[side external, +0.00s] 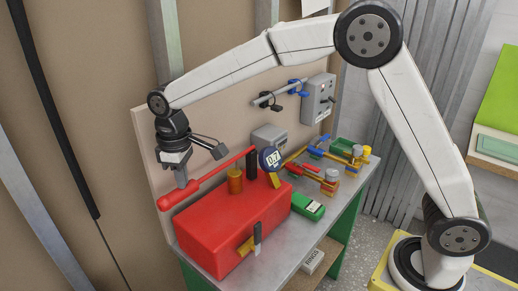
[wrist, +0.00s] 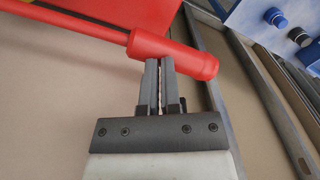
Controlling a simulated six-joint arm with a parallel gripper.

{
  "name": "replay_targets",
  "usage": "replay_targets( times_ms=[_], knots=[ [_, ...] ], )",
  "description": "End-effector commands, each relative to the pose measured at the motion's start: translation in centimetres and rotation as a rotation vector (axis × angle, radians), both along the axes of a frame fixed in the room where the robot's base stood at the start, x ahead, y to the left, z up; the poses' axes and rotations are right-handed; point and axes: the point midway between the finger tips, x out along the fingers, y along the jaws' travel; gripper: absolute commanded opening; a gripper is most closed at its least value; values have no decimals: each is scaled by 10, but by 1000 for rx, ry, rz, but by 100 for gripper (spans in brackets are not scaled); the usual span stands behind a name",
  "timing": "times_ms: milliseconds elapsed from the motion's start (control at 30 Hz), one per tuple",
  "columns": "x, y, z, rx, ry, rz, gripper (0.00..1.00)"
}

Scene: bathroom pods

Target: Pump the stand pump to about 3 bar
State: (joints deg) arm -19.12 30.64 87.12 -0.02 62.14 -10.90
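The pump's long red lever (side external: 215,174) slopes from a thick red grip at its lower left end up to a dark upright post (side external: 252,164). The grip (wrist: 195,63) also shows in the wrist view. A round gauge (side external: 270,158) beside the post seems to read 0.7. My gripper (side external: 181,184) points down over the lever near the grip.
A red toolbox (side external: 215,225) and an orange cylinder (side external: 235,181) sit near the lever. A green box (side external: 308,206) and several valve fittings (side external: 315,175) crowd the grey bench. A backboard (side external: 225,125) with grey boxes stands behind.

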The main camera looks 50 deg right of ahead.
Motion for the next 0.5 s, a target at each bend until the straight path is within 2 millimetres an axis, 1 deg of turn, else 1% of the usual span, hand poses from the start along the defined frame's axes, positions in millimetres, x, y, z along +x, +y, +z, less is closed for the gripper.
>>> replay_targets(
  times_ms=[33,233,367,500],
  knots=[
    [-1,-1,-8,-4,8,-1,0],
    [-1,-1,-2,-2,6,-1,0],
    [-1,-1,9,-1,4,-1,0],
    [-1,0,25,-1,4,-1,0]
  ],
)
